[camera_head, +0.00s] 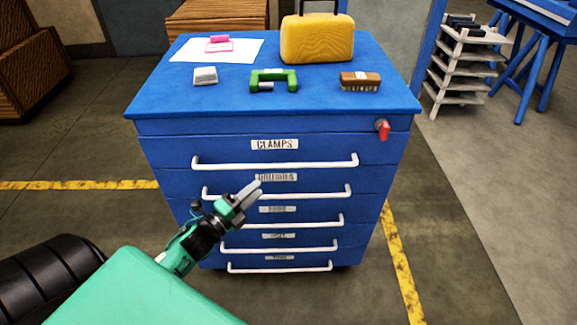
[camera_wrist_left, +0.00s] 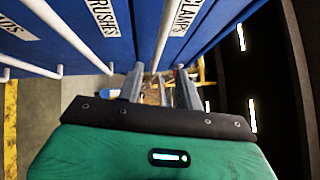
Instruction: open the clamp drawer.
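A blue drawer cabinet (camera_head: 160,125) stands ahead of me. Its top labelled drawer is the clamp drawer (camera_head: 230,147), shut flush, with a white bar handle (camera_head: 275,164) below the CLAMPS label. My left gripper (camera_head: 253,189) is in front of the cabinet, seen just below that handle and over the second drawer's label. In the left wrist view the two fingers of this gripper (camera_wrist_left: 160,82) are parted, and the clamp drawer's handle (camera_wrist_left: 164,38) lines up between them. I see no contact. My right gripper is not in view.
Lower drawers have similar handles, including the second drawer's handle (camera_head: 310,194). On top are a yellow case (camera_head: 317,40), a green clamp (camera_head: 273,80) and a brush (camera_head: 360,82). Floor around the cabinet is clear.

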